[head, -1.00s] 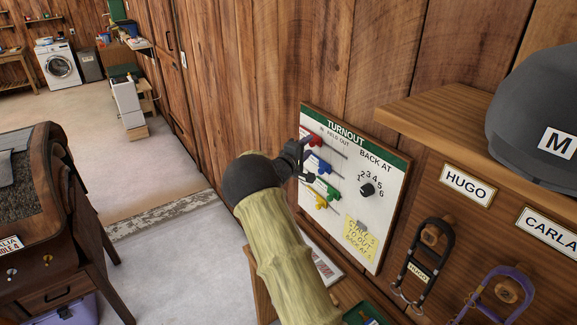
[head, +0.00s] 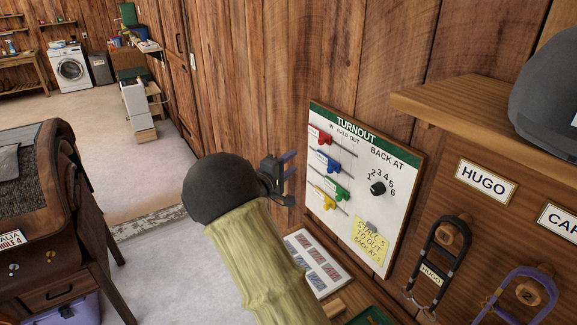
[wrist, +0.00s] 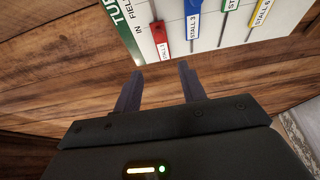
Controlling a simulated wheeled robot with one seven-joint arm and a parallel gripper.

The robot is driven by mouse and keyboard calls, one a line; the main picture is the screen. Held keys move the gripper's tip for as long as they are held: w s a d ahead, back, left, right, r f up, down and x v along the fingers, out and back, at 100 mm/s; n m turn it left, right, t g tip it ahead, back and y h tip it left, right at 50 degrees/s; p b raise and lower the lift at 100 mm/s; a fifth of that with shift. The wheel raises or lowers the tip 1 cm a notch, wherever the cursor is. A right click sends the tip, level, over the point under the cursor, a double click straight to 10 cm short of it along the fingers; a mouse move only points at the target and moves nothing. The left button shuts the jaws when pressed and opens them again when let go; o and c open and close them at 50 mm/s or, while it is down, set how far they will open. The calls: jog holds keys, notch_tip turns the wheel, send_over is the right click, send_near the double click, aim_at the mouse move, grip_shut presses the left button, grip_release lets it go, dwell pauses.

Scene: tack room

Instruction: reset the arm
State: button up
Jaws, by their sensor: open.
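My gripper (head: 289,162) is open and empty, held in front of the wooden wall just left of the turnout board. In the wrist view its two dark fingers (wrist: 158,88) are spread apart with nothing between them. The white turnout board (head: 362,190) with a green header is on the wall, apart from the fingers. It carries a red slider (head: 323,138), a blue slider, a green slider and a yellow slider, plus a black dial (head: 377,188). The red slider also shows in the wrist view (wrist: 159,34), beyond the fingers.
A wooden shelf (head: 480,108) with a dark grey helmet (head: 548,100) juts out at right. Halters hang below it beside a HUGO nameplate (head: 486,183). A printed sheet (head: 318,264) lies below the board.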

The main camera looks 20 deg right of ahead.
jog(key=shift+d, duration=0.15)
jog(key=s+a+f+m+g+y, duration=0.1)
jog(key=s+a+f+m+y, duration=0.1)
jog(key=s+a+f+y, duration=0.35)
jog(key=s+a+f+m+g+y, duration=0.1)
jog(key=s+a+f+m+y, duration=0.15)
jog(key=s+y, duration=0.55)
jog(key=s+a+f+m+g, duration=0.1)
jog(key=s+g, duration=0.2)
jog(key=s, duration=0.6)
jog(key=s+a+f+m+g+y, duration=0.1)
jog(key=s+g, duration=0.2)
jog(key=s, duration=0.7)
jog(key=shift+a+m, duration=0.3)
jog(key=shift+m, duration=0.05)
